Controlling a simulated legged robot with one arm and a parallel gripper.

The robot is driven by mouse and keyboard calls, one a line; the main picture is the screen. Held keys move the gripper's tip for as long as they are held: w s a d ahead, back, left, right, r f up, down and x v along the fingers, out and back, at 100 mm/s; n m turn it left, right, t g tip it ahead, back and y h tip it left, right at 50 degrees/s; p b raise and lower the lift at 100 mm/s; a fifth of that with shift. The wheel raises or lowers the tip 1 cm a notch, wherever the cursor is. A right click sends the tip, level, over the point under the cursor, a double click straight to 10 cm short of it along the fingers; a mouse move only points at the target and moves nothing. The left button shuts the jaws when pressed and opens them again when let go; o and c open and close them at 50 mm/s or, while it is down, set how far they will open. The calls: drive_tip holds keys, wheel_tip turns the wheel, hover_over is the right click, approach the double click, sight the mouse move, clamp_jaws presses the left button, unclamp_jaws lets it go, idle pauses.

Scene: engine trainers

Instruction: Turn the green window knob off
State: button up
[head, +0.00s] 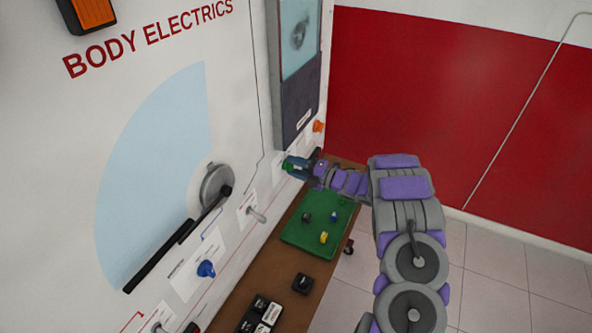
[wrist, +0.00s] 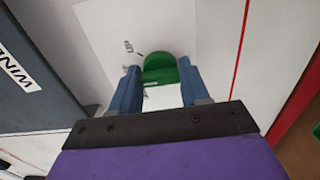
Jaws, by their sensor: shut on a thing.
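The green window knob (wrist: 160,68) is on the white panel, between the two blue fingers of my gripper (wrist: 160,88) in the wrist view. The fingers are shut on its sides. A printed label with small lettering surrounds the knob, and part of the word "UP" shows at its upper left. In the head view my gripper (head: 292,167) reaches the panel below the dark window frame (head: 298,115). The knob is mostly hidden there by the fingers, so its setting is hard to tell.
An orange knob (head: 318,126) is just beyond my gripper. A metal toggle (head: 257,215), a blue knob (head: 206,269) and a black wiper arm (head: 160,256) are on the panel nearer. A green tray (head: 293,236) with small parts lies on the brown ledge below.

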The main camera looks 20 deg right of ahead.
drive_tip(key=shift+s+a+f, duration=0.1)
drive_tip(key=shift+a+f, duration=0.1)
drive_tip(key=shift+f, duration=0.1)
drive_tip(key=o, duration=1.1)
drive_tip(key=shift+r, duration=0.15)
drive_tip(key=shift+c, duration=0.2)
drive_tip(key=p+v, duration=0.2)
drive_tip(key=v, duration=1.5)
drive_tip(key=shift+d, duration=0.25)
